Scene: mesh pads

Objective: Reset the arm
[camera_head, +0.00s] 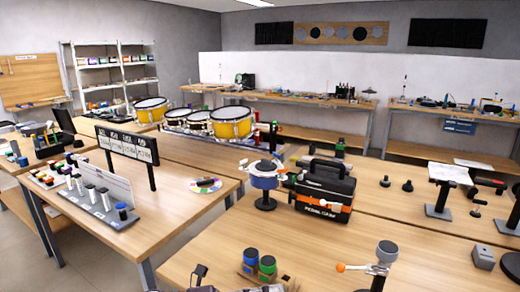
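Neither of my grippers can be made out in the head view. No arm of mine is clearly seen coming in from the left or the right. Small dark parts at the bottom edge and at the right edge are cut off, and I cannot tell what they belong to. The front wooden table (200,252) fills the lower middle and right. A black and orange case (325,190) stands upright on it, right of a round blue and white item on a black stand (264,183).
Green and blue capped jars (258,264) and a grey-topped stand (387,251) are near the front edge. A grey box (483,257) is at the right. Yellow drums (231,122) stand behind. A left table (170,225) holds a rack of cylinders (106,210).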

